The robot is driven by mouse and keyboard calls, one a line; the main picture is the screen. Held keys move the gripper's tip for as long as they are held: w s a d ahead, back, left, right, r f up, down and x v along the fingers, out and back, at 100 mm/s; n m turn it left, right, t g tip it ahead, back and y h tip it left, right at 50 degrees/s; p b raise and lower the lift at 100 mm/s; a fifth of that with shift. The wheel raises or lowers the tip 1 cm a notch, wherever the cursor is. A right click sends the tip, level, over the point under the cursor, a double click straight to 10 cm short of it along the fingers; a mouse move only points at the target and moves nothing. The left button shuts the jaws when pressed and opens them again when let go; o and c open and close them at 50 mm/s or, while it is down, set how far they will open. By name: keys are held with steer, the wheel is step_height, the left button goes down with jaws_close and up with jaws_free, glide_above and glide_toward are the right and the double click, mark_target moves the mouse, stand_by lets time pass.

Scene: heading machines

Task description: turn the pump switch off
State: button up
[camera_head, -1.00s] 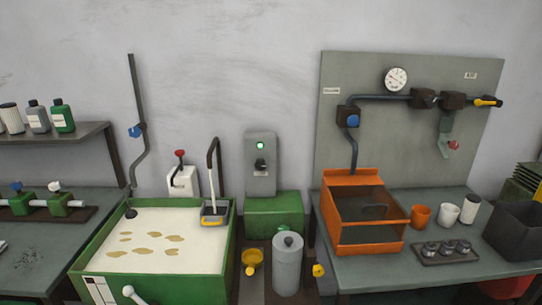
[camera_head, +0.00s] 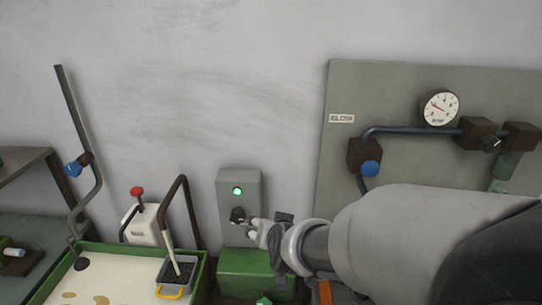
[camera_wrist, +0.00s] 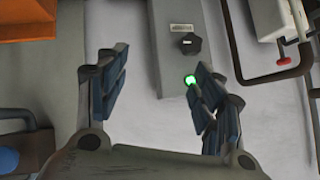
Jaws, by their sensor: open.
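The pump switch is a grey wall box (camera_head: 225,183) with a lit green lamp (camera_head: 237,191) above a black knob (camera_head: 238,215). In the wrist view the picture is turned over: the knob (camera_wrist: 190,43) lies above the lamp (camera_wrist: 190,80), with a small label beyond the knob. My gripper (camera_head: 254,230) is at the lower right of the box in the head view, close to the knob. In the wrist view my gripper (camera_wrist: 159,64) is open and empty. Its right finger comes up beside the lamp, and the knob is beyond the fingertips. I cannot tell whether anything touches.
A green block (camera_head: 240,263) sits under the box. Left are a bent dark pipe (camera_head: 187,205), a white canister with a red top (camera_head: 143,222) and a green-rimmed tank (camera_head: 198,278). A gauge panel (camera_head: 345,160) stands right, partly behind my arm.

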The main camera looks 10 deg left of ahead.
steer(key=w+a+f+t+h+p, duration=0.1)
steer(key=w+a+f+t+p, duration=0.2)
steer(key=a, duration=0.4)
steer(key=n+t+h+p, duration=0.1)
steer(key=t+p, duration=0.4)
steer(key=p, duration=0.2)
glide_toward(237, 220)
steer(key=w, duration=0.7)
steer(key=w+a+b, duration=0.1)
steer(key=w, duration=0.3)
steer(key=shift+f, duration=0.1)
steer(key=shift+c, duration=0.2)
steer(key=c, duration=1.1)
